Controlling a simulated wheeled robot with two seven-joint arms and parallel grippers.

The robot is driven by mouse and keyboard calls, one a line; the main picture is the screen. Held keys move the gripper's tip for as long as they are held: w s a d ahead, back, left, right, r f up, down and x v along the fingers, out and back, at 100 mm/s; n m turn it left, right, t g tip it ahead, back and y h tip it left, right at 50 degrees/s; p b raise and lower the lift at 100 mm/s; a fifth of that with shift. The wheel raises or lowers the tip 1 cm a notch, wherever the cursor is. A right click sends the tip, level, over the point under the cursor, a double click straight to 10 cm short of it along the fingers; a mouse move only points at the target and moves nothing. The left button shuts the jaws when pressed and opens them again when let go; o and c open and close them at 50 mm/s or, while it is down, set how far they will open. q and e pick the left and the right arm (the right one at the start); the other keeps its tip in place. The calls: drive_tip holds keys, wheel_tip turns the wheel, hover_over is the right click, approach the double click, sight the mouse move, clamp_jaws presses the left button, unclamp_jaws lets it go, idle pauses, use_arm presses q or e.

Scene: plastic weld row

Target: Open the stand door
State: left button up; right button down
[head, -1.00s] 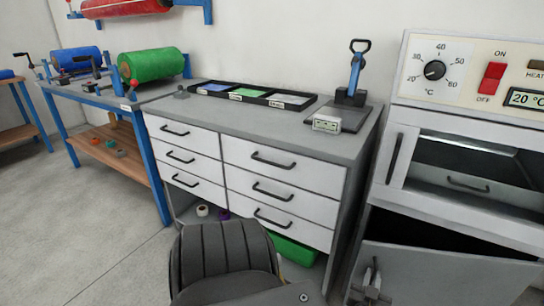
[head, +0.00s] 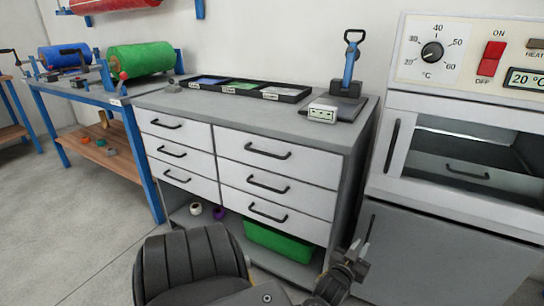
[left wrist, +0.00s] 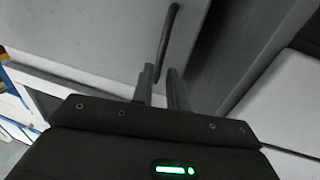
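The stand door (head: 455,250) is the grey panel below the oven at the right of the head view. It looks flush with the stand front, with no dark opening above it. Its dark upright handle (head: 370,229) is near its left edge and also shows in the left wrist view (left wrist: 168,35). My left gripper (head: 360,256) is at the lower part of this handle. In the left wrist view its two fingers (left wrist: 161,78) stand apart, with the handle's lower end near their tips. Whether they touch it I cannot tell. My right gripper is out of view.
The oven (head: 470,120) stands above the door. A drawer cabinet (head: 280,150) is left of it, with a green bin (head: 278,243) on its low shelf. A blue-framed table (head: 85,95) with rolls is further left. Floor is clear at lower left.

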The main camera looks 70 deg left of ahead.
use_arm(q)
drive_tip(key=s+d+f+m+g+h+p, duration=0.2)
drive_tip(key=s+d+f+g+p, duration=0.15)
drive_tip(key=s+f+p, duration=0.4)
drive_tip(key=s+d+f+m+g+h+p, duration=0.35)
drive_tip(key=s+f+p, duration=0.3)
drive_tip(key=p, duration=0.25)
drive_tip(key=s+d+f+g+p, duration=0.2)
drive_tip(key=s+p, duration=0.3)
drive_tip(key=s, duration=0.5)
drive_tip(key=s+d+f+m+g+h+p, duration=0.1)
drive_tip(key=s+p, duration=0.4)
drive_tip(key=s, duration=0.6)
drive_tip(key=shift+s+d+f+g, duration=0.25)
drive_tip(key=shift+d+f+g, duration=0.4)
drive_tip(key=shift+d+g, duration=0.6)
drive_tip(key=shift+m, duration=0.25)
